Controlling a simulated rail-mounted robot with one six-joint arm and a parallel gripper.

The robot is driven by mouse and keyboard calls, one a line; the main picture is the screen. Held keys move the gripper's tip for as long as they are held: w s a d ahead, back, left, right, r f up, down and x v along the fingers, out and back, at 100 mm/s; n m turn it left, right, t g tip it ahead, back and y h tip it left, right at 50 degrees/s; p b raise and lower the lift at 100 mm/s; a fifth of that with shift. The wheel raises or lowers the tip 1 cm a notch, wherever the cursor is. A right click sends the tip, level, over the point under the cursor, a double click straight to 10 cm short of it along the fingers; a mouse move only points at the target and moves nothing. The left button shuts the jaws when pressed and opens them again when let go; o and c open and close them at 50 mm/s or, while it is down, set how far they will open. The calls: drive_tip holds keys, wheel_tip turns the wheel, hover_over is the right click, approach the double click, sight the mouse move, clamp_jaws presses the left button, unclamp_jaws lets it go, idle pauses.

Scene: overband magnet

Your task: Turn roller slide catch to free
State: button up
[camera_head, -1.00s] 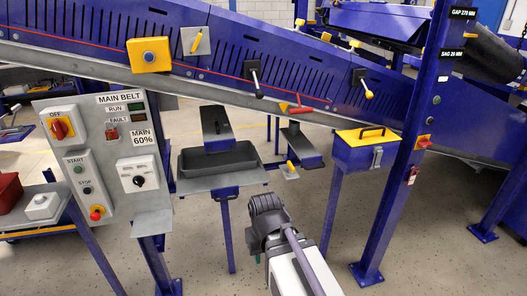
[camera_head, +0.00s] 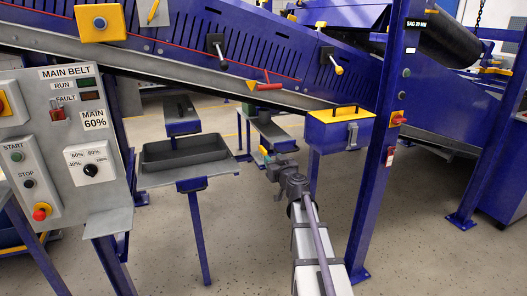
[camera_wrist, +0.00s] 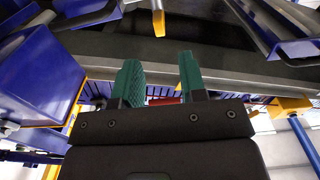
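A small yellow lever (camera_head: 262,150), which looks like the roller slide catch, sits by the front end of a dark narrow slide (camera_head: 272,131) under the conveyor. In the wrist view a yellow tab (camera_wrist: 158,22), apparently the same lever, hangs at the top, ahead of my fingers. My gripper (camera_head: 268,160) is right by the lever in the head view and partly hides it. In the wrist view its two green fingers (camera_wrist: 161,82) stand apart with nothing between them. No contact shows. The lever's exact angle cannot be told.
A yellow-topped blue box (camera_head: 340,128) stands close right of my gripper. The sloping blue conveyor (camera_head: 270,55) runs above. A blue post (camera_head: 378,170) stands at right.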

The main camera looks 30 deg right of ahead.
sight(266, 152)
drive_tip(key=w, duration=0.6)
drive_tip(key=w+d, duration=0.1)
drive_tip(key=w, duration=0.2)
drive_tip(key=shift+w, duration=0.4)
drive_tip(key=shift+c, duration=0.4)
clamp_jaws()
